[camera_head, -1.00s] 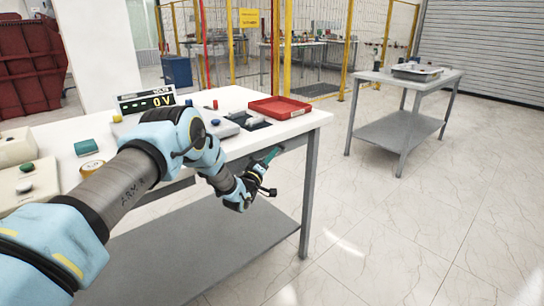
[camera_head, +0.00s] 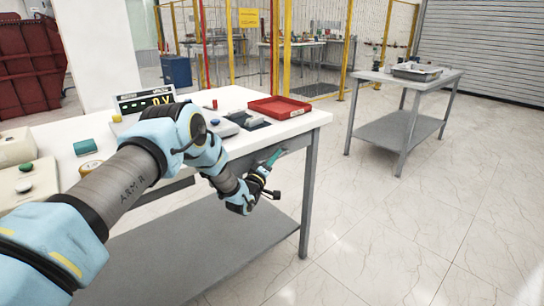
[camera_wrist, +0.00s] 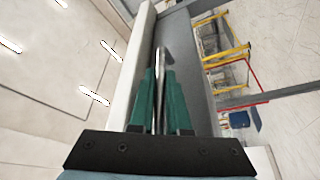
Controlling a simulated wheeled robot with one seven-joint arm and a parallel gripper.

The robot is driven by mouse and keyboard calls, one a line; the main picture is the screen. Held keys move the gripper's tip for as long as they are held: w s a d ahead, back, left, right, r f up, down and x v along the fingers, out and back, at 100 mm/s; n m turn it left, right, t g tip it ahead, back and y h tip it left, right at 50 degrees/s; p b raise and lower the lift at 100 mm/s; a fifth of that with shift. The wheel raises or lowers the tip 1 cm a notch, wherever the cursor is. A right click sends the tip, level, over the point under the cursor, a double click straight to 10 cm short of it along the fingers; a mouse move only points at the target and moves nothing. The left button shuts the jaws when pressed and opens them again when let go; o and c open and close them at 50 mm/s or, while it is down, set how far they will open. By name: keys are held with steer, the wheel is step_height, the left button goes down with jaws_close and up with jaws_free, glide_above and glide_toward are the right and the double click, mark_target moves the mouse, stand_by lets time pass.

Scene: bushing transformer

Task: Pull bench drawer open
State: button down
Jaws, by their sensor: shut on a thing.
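The white-topped bench (camera_head: 245,97) stands in front of me, with a grey front under its top. My gripper (camera_head: 277,156) is low at the bench's front edge, near its right end. In the wrist view, the green fingers of my gripper (camera_wrist: 160,100) are shut on a thin metal bar, the drawer handle (camera_wrist: 158,70). The grey drawer front (camera_wrist: 183,45) shows beyond the fingers, beside the white bench edge (camera_wrist: 135,70). My arm hides much of the bench front in the head view, and I cannot tell how far out the drawer is.
A red tray (camera_head: 279,107), a meter (camera_head: 146,99) and small parts stand on the bench top. A grey lower shelf (camera_head: 185,255) lies below my arm. A second table (camera_head: 410,85) with a metal tray (camera_head: 417,71) stands back right. The tiled floor between is clear.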

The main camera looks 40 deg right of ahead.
steer(key=s+a+b, duration=0.1)
steer(key=s+b, duration=0.2)
steer(key=s, duration=1.7)
steer(key=shift+s, duration=0.3)
steer(key=shift+a, duration=0.1)
steer(key=c, duration=0.9)
jaws_free()
steer(key=shift+b+v, duration=1.2)
steer(key=shift+v, duration=4.2)
steer(key=shift+f, duration=0.1)
